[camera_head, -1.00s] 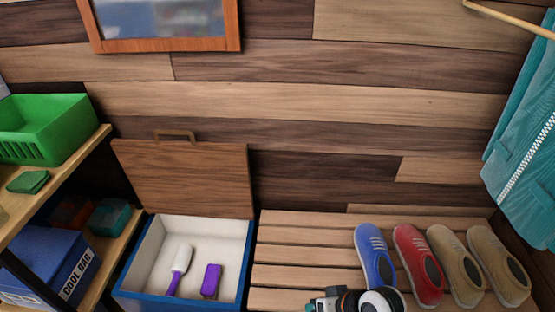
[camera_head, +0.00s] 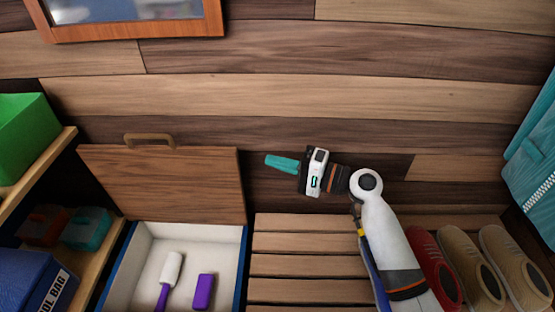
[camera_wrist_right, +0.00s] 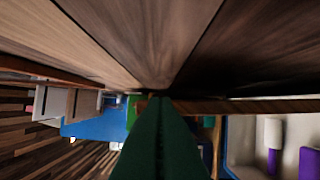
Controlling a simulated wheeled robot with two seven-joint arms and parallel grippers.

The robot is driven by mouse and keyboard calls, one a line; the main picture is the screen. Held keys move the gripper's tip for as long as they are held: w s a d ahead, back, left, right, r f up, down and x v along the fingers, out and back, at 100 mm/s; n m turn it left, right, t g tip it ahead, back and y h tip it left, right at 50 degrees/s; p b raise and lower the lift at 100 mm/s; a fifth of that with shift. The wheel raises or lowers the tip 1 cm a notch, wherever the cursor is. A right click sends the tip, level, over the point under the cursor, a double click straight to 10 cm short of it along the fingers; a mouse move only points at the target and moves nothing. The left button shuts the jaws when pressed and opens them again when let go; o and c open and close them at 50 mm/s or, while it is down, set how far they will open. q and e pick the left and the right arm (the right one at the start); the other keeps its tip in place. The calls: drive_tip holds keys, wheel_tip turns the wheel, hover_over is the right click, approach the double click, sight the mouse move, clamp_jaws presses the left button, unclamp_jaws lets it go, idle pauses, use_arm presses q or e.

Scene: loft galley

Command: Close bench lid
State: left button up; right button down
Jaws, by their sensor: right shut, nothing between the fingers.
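The bench lid (camera_head: 165,182) is a brown wooden panel standing open, upright against the wall, with a brass-coloured handle (camera_head: 149,139) on its top edge. Below it the white-lined bench box (camera_head: 205,240) with a blue rim is open. A white-and-purple roller (camera_head: 170,275) and a purple item (camera_head: 203,291) lie inside. My right gripper (camera_head: 269,161), with teal fingers, is shut and empty, pointing left. It is close to the wall, a little right of the lid's right edge and apart from it in the head view. My left gripper is not in view.
The slatted bench (camera_head: 300,262) right of the box holds several shoes, including a red one (camera_head: 435,268) and tan ones (camera_head: 470,265), partly behind my right arm. A shelf (camera_head: 90,262) with bins stands at left. A teal jacket (camera_head: 530,165) hangs at right.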

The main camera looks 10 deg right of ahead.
drive_tip(key=x, duration=0.7)
drive_tip(key=shift+f+b, duration=0.15)
drive_tip(key=shift+b, duration=0.15)
